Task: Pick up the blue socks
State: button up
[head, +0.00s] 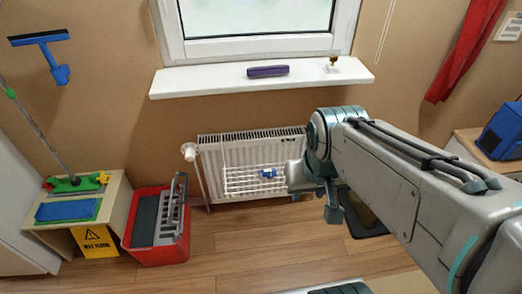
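A small blue item with white on it, which looks like the blue socks (267,173), lies on the white wire drying rack (238,181) at the front of the radiator. My arm reaches in from the right, and its end with my gripper (333,211) is to the right of the socks. It looks apart from them in the picture, but the depth between them is hard to judge. The fingers are small and partly hidden by my own wrist, so their opening does not show. The socks are mostly in clear view.
A white radiator (225,150) stands under a windowsill (200,83) holding a purple object (268,71). At left are a red bucket (155,254), a yellow sign (94,241) and a small wooden stand. A blue box (503,132) is at right. Wooden floor before the radiator is clear.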

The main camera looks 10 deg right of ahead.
aim_at(269, 172)
jog(key=z, duration=0.5)
jog(key=k, duration=0.55)
jog(key=u, duration=0.5)
jog(key=i, duration=1.2)
jog(key=z, duration=0.55)
jog(key=i, duration=0.5)
jog(key=z, duration=0.5)
